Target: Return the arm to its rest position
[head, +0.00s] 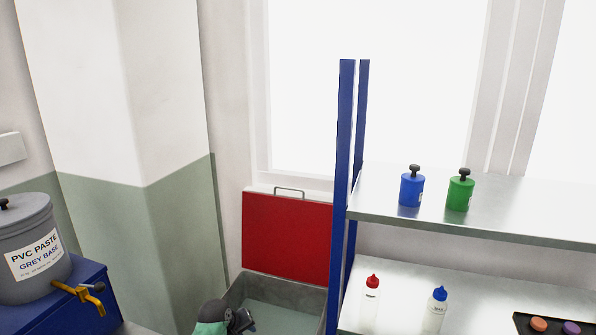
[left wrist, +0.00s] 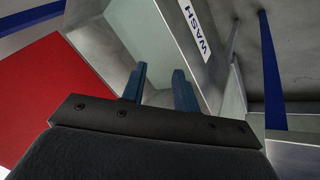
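My left gripper (left wrist: 159,84) shows in the left wrist view with its two blue fingers apart and nothing between them. In the head view part of my left arm (head: 212,313) shows at the bottom edge, in front of the grey wash tank (head: 235,290). The tank also shows in the left wrist view with its WASH label (left wrist: 196,28), beyond the fingers. I cannot tell how far the fingers are from the tank. My right gripper is in neither view.
The tank's red lid (head: 285,238) stands raised. A blue-posted shelf (head: 346,200) rises close to the right, holding blue (head: 412,188) and green (head: 460,192) containers, with bottles below. A grey PVC paste bucket (head: 30,245) with a brass tap (head: 82,294) stands left.

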